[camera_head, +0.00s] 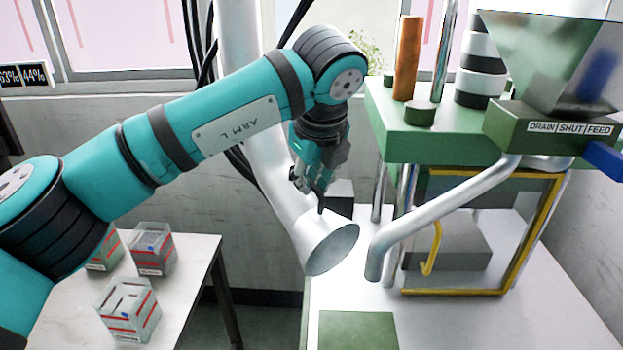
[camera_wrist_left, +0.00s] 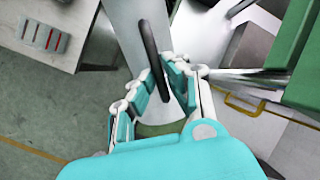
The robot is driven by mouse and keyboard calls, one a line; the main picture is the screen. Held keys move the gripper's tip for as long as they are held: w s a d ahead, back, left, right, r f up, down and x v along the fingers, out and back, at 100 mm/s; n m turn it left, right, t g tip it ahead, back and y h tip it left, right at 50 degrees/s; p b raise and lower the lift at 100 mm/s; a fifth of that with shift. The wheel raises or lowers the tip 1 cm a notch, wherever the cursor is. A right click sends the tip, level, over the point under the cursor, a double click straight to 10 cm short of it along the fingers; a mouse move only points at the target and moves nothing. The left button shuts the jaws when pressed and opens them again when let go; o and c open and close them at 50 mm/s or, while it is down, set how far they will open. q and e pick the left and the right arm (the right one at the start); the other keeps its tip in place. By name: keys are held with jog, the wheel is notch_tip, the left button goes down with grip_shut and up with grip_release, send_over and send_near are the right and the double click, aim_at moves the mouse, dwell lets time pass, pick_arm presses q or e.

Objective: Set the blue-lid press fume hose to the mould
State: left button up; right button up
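The fume hose is a pale metal pipe that ends in a flared round hood (camera_head: 332,250). The hood hangs over the front left of the white bench, left of the green press (camera_head: 425,143). My left gripper (camera_head: 312,190) is at the hood's upper side. In the left wrist view its fingertips (camera_wrist_left: 156,66) close in on both sides of a dark bar handle (camera_wrist_left: 147,38) on the pipe (camera_wrist_left: 128,22). A blue part (camera_head: 605,158) sticks out beside the press hopper (camera_head: 545,60). A grey block (camera_head: 450,243), possibly the mould, sits behind the yellow-edged frame. My right gripper is out of view.
A bent metal pipe (camera_head: 440,212) comes down from the press close to the hood's right. A green plate (camera_head: 357,330) lies on the bench front. A side table (camera_head: 195,260) at left holds clear boxes (camera_head: 130,308). A floor gap separates the tables.

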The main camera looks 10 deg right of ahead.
pick_arm(q)
jog(key=o, duration=0.4)
jog(key=shift+w+d+r, duration=0.1)
jog(key=shift+d, duration=0.1)
jog(key=v, duration=1.2)
